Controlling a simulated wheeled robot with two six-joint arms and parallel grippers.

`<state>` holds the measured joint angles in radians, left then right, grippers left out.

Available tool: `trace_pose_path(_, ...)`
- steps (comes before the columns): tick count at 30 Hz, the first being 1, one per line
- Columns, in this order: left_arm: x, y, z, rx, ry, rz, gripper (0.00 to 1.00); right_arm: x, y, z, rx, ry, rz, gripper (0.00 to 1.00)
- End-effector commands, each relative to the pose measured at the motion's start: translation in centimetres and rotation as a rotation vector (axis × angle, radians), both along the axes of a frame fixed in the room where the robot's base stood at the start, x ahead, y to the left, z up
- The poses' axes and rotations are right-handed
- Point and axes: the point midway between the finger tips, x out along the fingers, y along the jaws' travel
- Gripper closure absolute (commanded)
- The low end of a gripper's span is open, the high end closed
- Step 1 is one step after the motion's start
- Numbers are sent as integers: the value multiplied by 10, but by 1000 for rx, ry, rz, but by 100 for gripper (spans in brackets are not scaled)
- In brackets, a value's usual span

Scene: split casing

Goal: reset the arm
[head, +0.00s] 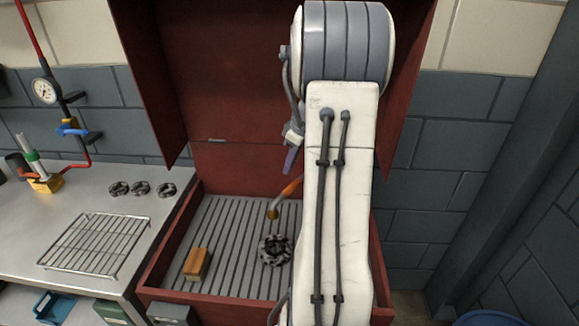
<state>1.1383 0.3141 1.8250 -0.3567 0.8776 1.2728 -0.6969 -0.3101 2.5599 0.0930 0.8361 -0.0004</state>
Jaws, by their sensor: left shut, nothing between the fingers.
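A large white arm link of mine, with a grey ribbed joint at its top and two dark cables, stands upright through the middle of the head view. My left gripper (291,159) seems to show only in a small part, a bluish finger tip at the left edge of this link, in front of the red cabinet's back wall. It is shut and holds nothing. The link hides much of what lies behind it. My right gripper is not in view.
The left bench holds a wire rack (95,244) and three dark rings (140,188). A gauge (45,91) hangs beyond.

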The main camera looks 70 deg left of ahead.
Motion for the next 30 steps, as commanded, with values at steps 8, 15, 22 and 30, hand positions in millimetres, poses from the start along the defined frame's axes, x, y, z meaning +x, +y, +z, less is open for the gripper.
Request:
trace_pose_path(8,0,0,-1,1,1,0,100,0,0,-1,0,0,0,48)
trace_pose_path(15,4,-2,0,0,0,-14,100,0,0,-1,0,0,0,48)
trace_pose_path(22,81,-67,3,-48,3,-340,100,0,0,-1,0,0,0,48)
trace_pose_path(30,170,-246,5,-149,32,-1075,100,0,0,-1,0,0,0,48)
